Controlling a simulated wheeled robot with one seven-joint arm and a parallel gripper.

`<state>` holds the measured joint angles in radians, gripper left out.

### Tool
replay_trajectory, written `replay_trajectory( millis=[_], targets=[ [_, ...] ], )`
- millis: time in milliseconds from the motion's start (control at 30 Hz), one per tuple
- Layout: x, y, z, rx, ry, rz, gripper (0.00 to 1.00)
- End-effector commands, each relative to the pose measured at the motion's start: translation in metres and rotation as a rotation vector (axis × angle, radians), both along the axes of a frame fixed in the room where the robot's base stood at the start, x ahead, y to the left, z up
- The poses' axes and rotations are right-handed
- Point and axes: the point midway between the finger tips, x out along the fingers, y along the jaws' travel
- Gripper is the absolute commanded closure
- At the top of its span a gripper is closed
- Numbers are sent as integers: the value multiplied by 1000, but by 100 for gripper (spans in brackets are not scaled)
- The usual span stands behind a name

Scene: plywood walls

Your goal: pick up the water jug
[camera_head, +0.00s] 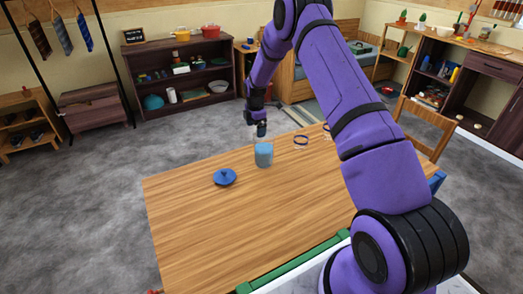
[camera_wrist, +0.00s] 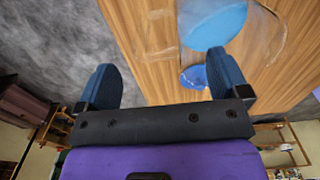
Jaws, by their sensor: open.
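The water jug (camera_head: 264,155) appears as a small container with light blue contents, standing on the wooden table near its far edge. In the wrist view, what looks like the same jug (camera_wrist: 213,22) is clear-walled and lies beyond the right fingertip, cut off by the top edge. My gripper (camera_head: 258,131) hangs above and slightly behind the jug in the head view.
A blue lidded dish or lid (camera_head: 225,177) sits on the table (camera_head: 215,235) left of the jug. A wooden chair (camera_head: 425,128) stands at the far right edge. The table's front left is clear.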

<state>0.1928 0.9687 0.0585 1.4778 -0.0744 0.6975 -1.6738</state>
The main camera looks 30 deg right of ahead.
Motion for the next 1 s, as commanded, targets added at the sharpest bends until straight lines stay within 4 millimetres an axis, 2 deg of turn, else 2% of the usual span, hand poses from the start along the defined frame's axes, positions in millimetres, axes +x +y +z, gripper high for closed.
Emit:
replay_trajectory(
  millis=[400, 633, 667, 1000],
  targets=[
    [2, -5, -47, -1, 0, 1, 7],
    [2, -5, -50, -1, -1, -1, 7],
    [2, -5, -50, -1, 0, -1, 9],
    [2, -5, -50, 0, 0, 0, 86]
  ],
)
